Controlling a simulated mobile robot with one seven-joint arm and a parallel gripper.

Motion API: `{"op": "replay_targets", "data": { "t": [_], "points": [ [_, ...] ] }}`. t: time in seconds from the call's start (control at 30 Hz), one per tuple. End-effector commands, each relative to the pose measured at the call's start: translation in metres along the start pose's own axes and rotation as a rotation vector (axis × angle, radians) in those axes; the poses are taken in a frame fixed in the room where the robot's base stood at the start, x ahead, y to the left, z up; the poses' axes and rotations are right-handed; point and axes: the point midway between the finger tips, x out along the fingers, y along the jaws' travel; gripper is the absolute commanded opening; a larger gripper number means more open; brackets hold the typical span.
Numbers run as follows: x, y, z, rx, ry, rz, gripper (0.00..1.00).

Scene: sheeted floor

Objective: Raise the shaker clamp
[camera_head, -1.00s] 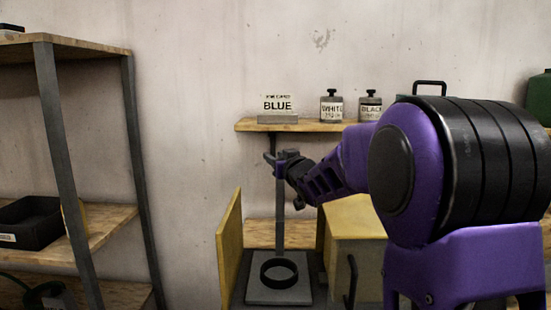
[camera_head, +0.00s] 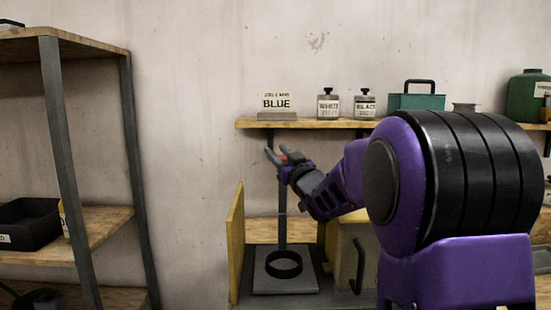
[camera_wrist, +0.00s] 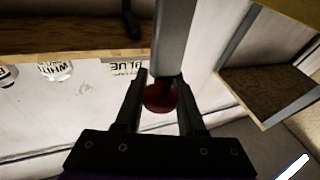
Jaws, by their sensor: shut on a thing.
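The shaker stands on a grey base plate (camera_head: 301,282) with a black ring (camera_head: 284,264) on it and a thin upright post (camera_head: 282,222). My gripper (camera_head: 277,154) is high on the post, just below the shelf edge. In the wrist view my gripper (camera_wrist: 160,82) has its two dark fingers on either side of a round red knob (camera_wrist: 160,97) and is shut on it. The knob sits at the end of a grey bar or post (camera_wrist: 174,38). The rest of the clamp is hidden behind my gripper.
The wall shelf (camera_head: 350,124) above holds a BLUE sign (camera_head: 277,102), a WHITE bottle (camera_head: 328,106), a BLACK bottle (camera_head: 365,106) and a green box (camera_head: 416,101). A yellowish panel (camera_head: 236,245) stands left of the base. A rack (camera_head: 92,232) is at the left.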

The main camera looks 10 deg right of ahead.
Motion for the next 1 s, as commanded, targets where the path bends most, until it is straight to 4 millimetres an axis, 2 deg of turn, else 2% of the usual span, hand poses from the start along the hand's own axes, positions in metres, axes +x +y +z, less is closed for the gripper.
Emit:
{"op": "replay_targets", "data": {
  "t": [0.3, 0.33, 0.5, 0.83, 1.0],
  "points": [
    [-0.001, 0.0, 0.0, -0.002, 0.004, 0.002, 0.0],
    [-0.001, 0.0, 0.0, -0.002, 0.004, 0.002, 0.42],
    [-0.001, 0.0, 0.0, -0.002, 0.004, 0.002, 0.69],
    [-0.004, 0.0, 0.0, -0.002, 0.004, 0.002, 0.69],
    [-0.025, 0.001, -0.001, -0.003, 0.004, 0.004, 0.69]
  ]
}}
